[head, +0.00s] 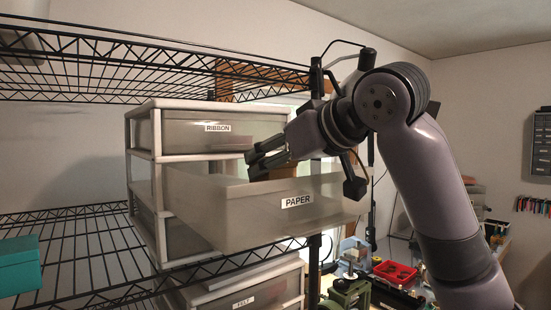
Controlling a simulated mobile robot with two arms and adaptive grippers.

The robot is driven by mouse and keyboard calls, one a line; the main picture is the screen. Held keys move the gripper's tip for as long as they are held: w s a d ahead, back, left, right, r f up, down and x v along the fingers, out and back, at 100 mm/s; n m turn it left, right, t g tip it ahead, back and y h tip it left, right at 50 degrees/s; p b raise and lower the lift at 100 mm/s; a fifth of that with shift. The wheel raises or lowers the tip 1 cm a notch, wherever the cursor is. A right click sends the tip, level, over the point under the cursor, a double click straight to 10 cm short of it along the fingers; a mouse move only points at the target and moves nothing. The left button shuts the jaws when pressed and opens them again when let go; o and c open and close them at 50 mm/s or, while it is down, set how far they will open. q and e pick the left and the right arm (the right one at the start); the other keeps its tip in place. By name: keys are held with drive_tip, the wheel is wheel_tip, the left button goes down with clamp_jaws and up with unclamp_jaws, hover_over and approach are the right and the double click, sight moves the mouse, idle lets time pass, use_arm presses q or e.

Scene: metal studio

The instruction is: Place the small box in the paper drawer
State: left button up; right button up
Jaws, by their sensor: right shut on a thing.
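The drawer labelled PAPER (240,212) is pulled far out of a white drawer unit on a wire shelf. My right gripper (262,163) reaches in from the right, just above the open drawer. It is shut on a brown thing (283,173), which looks like the small box. The drawer's front wall and my fingers hide part of it, so I cannot tell whether it touches the drawer's floor. My left gripper is not in view.
A closed drawer labelled RIBBON (196,131) sits directly above. A wire shelf (130,50) runs overhead. A teal box (18,266) stands at the lower left shelf. Below are a FELT drawer (245,302) and a red tray (395,272) on a cluttered bench.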

drive_tip(key=shift+a+f, duration=0.15)
drive_tip(key=shift+f, duration=0.15)
drive_tip(key=shift+f+b, duration=0.35)
drive_tip(key=shift+b, duration=0.1)
drive_tip(key=o, duration=0.9)
drive_tip(key=shift+r, duration=0.1)
drive_tip(key=shift+o, duration=0.2)
